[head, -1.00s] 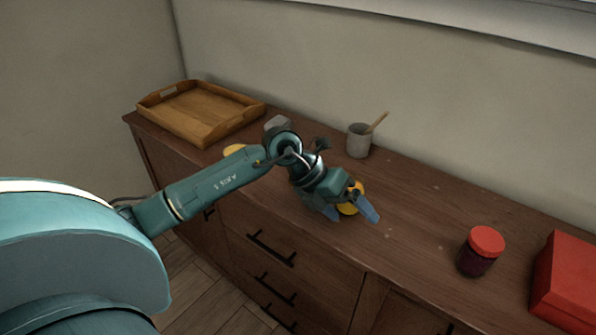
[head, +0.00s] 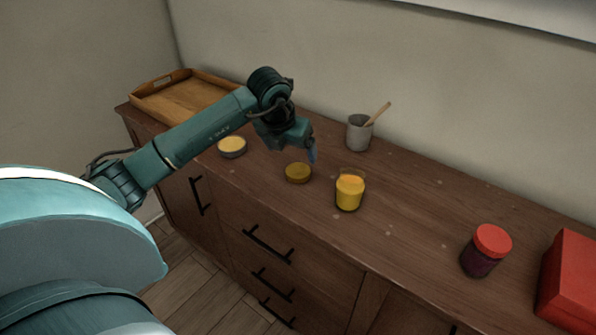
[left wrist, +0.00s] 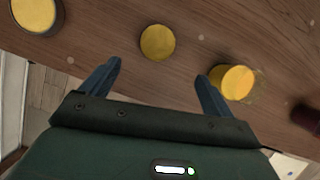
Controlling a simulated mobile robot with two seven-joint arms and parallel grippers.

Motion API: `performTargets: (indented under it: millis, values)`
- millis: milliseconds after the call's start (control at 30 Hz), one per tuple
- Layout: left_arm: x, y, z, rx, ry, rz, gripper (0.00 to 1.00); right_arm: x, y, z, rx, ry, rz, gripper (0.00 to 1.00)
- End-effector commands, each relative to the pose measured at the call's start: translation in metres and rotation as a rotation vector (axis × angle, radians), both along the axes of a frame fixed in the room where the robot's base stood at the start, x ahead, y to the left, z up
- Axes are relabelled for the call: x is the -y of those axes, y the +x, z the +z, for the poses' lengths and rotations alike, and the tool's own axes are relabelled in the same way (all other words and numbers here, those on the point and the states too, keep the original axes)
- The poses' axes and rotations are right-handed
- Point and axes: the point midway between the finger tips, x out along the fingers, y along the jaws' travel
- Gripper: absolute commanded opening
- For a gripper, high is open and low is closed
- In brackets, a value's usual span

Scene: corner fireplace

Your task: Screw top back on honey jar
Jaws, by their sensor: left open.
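The honey jar (head: 350,194), a clear jar with yellow-orange contents, stands upright and uncovered near the front of the sideboard. It also shows in the left wrist view (left wrist: 236,82). A round golden lid (head: 298,173) lies flat on the wood to its left, apart from it. In the left wrist view the lid (left wrist: 158,42) lies ahead of the gap between the fingers. My left gripper (head: 311,153) is open and empty, behind the lid in the head view. Both blue fingers show spread apart in the left wrist view (left wrist: 159,72). My right gripper is not in view.
A low tin with a yellow top (head: 232,147) stands left of the lid. A wooden tray (head: 172,115) is at the far left. A grey mug with a stick (head: 359,134) stands behind. A red-lidded dark jar (head: 486,252) and red box (head: 570,280) are right.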

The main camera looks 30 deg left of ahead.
Motion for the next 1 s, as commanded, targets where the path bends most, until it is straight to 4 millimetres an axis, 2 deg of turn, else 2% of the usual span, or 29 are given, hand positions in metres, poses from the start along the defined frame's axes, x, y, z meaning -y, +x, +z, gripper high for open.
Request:
performTargets:
  millis: [100, 200, 333, 700, 1000]
  values:
    - [-0.001, 0.009, -0.023, -0.004, -0.003, 0.001, 0.88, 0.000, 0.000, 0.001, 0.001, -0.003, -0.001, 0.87]
    - [-0.001, 0.015, -0.036, -0.002, -0.003, 0.000, 0.88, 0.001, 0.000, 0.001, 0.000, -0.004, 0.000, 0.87]
    - [-0.002, 0.019, -0.045, 0.001, -0.002, -0.001, 0.88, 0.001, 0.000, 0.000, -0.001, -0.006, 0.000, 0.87]
    - [-0.003, 0.020, -0.048, 0.000, -0.002, -0.001, 0.88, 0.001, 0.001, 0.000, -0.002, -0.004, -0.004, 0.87]
    - [-0.009, 0.034, -0.087, 0.000, -0.003, 0.000, 0.88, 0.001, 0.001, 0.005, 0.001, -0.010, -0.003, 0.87]
